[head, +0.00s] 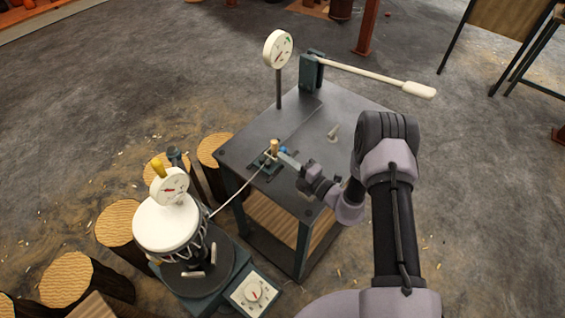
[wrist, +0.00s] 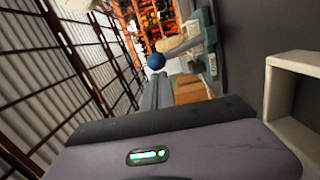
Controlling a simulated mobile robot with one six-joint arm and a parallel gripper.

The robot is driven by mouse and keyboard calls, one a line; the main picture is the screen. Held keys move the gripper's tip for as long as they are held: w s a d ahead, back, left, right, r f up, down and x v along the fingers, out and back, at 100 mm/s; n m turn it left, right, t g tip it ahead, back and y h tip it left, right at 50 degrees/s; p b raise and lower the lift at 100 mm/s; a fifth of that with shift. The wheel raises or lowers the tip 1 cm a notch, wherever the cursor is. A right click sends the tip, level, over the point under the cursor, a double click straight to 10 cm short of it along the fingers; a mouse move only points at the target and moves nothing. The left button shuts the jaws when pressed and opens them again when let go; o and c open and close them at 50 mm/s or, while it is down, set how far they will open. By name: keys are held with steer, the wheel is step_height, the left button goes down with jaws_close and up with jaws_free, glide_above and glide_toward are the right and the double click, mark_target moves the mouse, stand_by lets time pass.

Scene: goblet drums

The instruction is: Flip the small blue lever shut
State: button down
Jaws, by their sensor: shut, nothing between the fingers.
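The small lever's blue ball knob (head: 284,150) shows at the small clamp (head: 265,163) on the dark table top (head: 300,125). A tan peg stands on the clamp, just left of the knob. My gripper (head: 286,157) reaches in from the right, its tips close beside the blue knob. In the wrist view my gripper's fingers (wrist: 156,85) are together and empty, with the blue knob (wrist: 156,61) just beyond their tips. I cannot tell whether they touch. The lever's arm is mostly hidden in the head view.
A white-topped drum (head: 167,222) with a dial stands left of the table, tied to the clamp by a cord. A long white-handled lever (head: 375,77) and a round gauge (head: 278,49) rise at the table's back.

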steer(key=w+d+m, duration=0.1)
steer(key=w+r+m, duration=0.1)
steer(key=m, duration=0.1)
steer(key=shift+d+p, duration=0.35)
steer(key=shift+p, duration=0.05)
steer(key=shift+w+d, duration=0.5)
steer(key=shift+w, duration=0.2)
